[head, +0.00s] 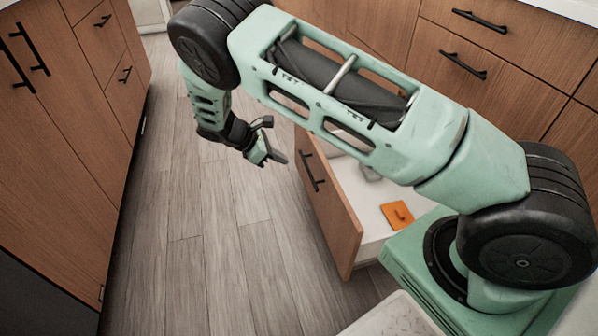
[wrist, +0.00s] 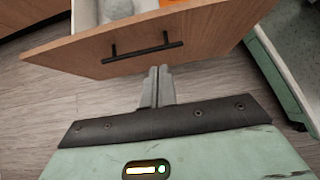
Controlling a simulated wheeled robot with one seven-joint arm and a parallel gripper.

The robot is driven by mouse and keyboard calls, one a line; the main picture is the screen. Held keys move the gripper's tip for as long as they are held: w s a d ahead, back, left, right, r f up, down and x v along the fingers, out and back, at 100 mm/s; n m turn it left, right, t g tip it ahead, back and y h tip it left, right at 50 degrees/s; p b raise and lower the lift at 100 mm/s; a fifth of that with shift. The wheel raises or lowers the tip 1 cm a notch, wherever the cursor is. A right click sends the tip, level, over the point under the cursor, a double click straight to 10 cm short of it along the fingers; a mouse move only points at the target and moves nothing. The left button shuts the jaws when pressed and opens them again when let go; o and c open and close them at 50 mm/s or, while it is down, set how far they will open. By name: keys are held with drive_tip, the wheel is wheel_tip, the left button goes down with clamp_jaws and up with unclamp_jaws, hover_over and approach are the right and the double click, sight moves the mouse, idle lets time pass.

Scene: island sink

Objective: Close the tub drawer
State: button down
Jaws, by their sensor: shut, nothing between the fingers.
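The tub drawer (head: 330,212) stands pulled out from the cabinet on the right in the head view. It has a wooden front, a black bar handle (head: 312,172) and a white inside. In the wrist view the drawer front (wrist: 200,38) spans the top, with its handle (wrist: 143,47) near the middle. My gripper (head: 279,158) is shut and empty, in front of the drawer's outer face. In the wrist view my gripper (wrist: 159,72) has its fingertips together just below the handle; I cannot tell whether they touch the front. My arm hides part of the drawer in the head view.
An orange item (head: 397,214) and a grey item (head: 370,172) lie inside the drawer. Wooden cabinets (head: 70,100) line the left side. The wood floor (head: 205,220) between the cabinets is clear. Closed drawers (head: 465,65) with black handles are at the upper right.

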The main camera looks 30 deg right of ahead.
sight(324, 172)
drive_tip(key=b+x, duration=0.1)
drive_tip(key=x, duration=0.3)
drive_tip(key=d+r+b+x, duration=0.1)
drive_tip(key=x, duration=0.3)
drive_tip(key=b+x, duration=0.1)
drive_tip(key=x, duration=0.3)
drive_tip(key=shift+s+d+r+b, duration=0.25)
drive_tip(key=shift+r+b, duration=0.05)
drive_tip(key=shift+b, duration=0.1)
drive_tip(key=shift+s+d+r, duration=0.1)
drive_tip(key=shift+d, duration=0.35)
